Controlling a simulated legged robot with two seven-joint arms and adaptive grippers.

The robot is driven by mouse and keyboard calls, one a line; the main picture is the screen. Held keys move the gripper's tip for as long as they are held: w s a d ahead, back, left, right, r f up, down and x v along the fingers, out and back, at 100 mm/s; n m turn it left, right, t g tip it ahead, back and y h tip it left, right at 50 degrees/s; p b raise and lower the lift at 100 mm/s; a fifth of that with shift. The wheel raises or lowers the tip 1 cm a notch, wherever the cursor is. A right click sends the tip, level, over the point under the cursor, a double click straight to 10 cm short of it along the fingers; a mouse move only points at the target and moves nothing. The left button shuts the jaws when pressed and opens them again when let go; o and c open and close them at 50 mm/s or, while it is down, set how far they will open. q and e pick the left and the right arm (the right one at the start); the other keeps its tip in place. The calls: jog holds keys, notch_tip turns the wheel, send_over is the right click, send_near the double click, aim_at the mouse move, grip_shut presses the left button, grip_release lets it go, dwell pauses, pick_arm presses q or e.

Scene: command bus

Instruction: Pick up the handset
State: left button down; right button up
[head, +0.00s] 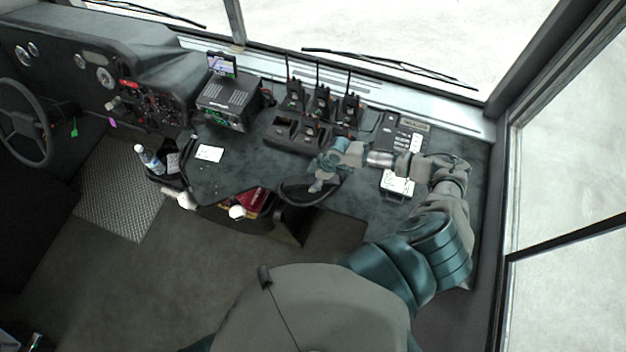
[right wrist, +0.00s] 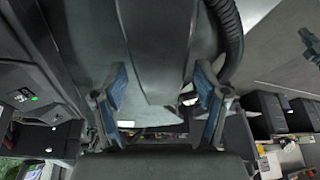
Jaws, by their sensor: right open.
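A dark desk phone unit (head: 408,142) with a pale keypad stands at the right of the dash top in the head view. A long dark piece on its left side looks like the handset (head: 385,130). My right gripper (head: 319,184) is left of the phone, low over the dash's front edge, clear of the handset. In the right wrist view its two blue-padded fingers (right wrist: 160,100) are spread apart. A large dark surface fills the space behind them; I cannot tell what it is. My left gripper is not in view.
Several handheld radios (head: 322,102) with tall antennas stand in a charger (head: 283,131) behind my right gripper. A radio unit (head: 229,100) with a small screen is farther left. A bottle (head: 149,158) and a white card (head: 209,153) are on the left.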

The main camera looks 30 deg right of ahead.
jog(key=shift+a+f, duration=0.1)
jog(key=shift+f, duration=0.1)
jog(key=shift+f, duration=0.25)
dwell(0.4)
jog(key=c, duration=1.4)
